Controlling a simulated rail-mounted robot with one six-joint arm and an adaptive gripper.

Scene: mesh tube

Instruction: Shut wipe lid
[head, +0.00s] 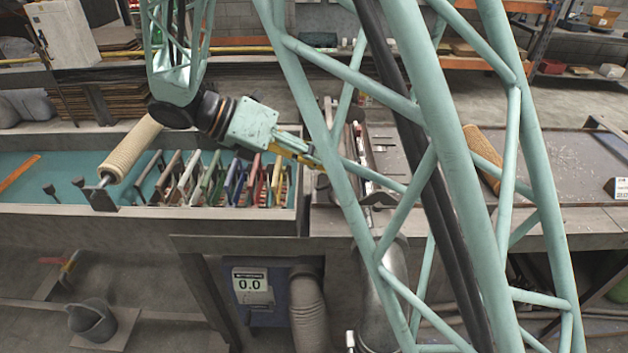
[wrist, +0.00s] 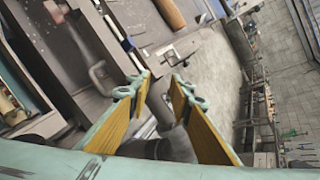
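My gripper (head: 318,164) reaches to the right over the bench beside the end of the blue-green tray, partly behind my lattice arm. In the wrist view its two yellow-padded fingers (wrist: 160,86) are apart with nothing held between them. A grey looped handle (wrist: 102,78) on a flat grey panel is to the left of the fingers in the wrist view. I cannot tell for sure whether this panel is the wipe lid, or whether it is open or shut. In the head view my arm hides much of this area.
A blue-green tray (head: 90,170) at left holds a row of coloured-handled tools (head: 215,180) and a tan roll (head: 130,150). A brown roll (head: 482,158) lies on the right bench. A metal duct (head: 372,305) stands below the bench, near a 0.0 display (head: 250,285).

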